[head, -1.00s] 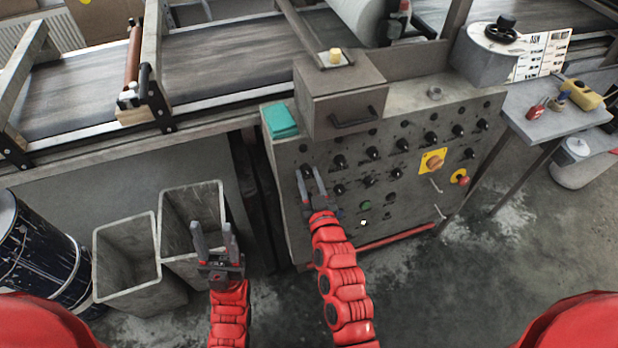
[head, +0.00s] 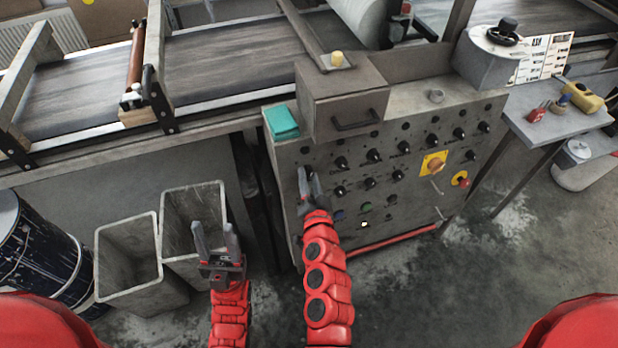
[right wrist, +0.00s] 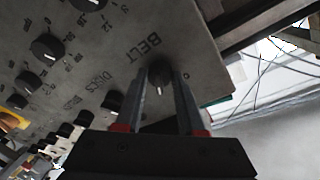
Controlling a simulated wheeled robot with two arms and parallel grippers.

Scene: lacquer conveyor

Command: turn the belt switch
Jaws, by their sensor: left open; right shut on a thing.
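The belt switch (right wrist: 160,76) is a round black knob with a pale pointer line, beside the word BELT on the grey control panel (right wrist: 205,58). In the right wrist view my right gripper (right wrist: 163,80) is shut on this knob, one finger on each side. In the head view my right gripper (head: 309,182) is at the upper left part of the panel (head: 290,160), and its fingers hide the knob. My left gripper (head: 216,238) is open and empty, in front of the grey bins, away from the panel.
Other black knobs (head: 340,163) and a yellow-plated orange switch (head: 433,163) share the panel. Two grey bins (head: 128,262) stand at left. A side table (head: 560,122) is at right.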

